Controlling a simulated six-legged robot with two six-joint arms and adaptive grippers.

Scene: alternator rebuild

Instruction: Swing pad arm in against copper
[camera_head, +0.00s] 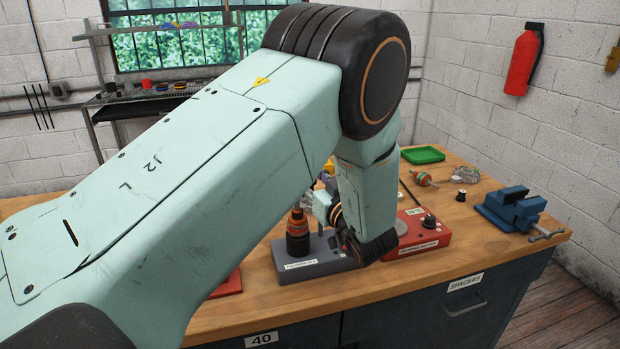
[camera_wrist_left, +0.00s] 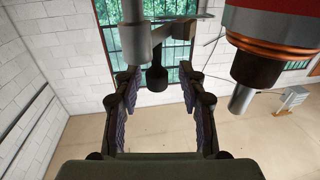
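A copper-and-black rotor (camera_head: 298,235) stands upright on a grey fixture base (camera_head: 318,265) at the bench front in the head view. In the left wrist view its copper-banded body (camera_wrist_left: 272,45) fills the upper right, outside my fingers. What looks like the pad arm, a grey bar with a dark rounded knob (camera_wrist_left: 157,79), shows at top centre there. My left gripper (camera_wrist_left: 155,75) is open, with fingers on both sides of the knob. I see gaps on both sides; depth is unclear. In the head view my left arm hides most of this gripper. My right gripper is not in view.
A red box (camera_head: 418,240) with a black knob stands right of the fixture. Behind it are a green tray (camera_head: 422,155) and small parts. A blue vise (camera_head: 510,208) sits at the right edge. Bare bench lies between the red box and vise.

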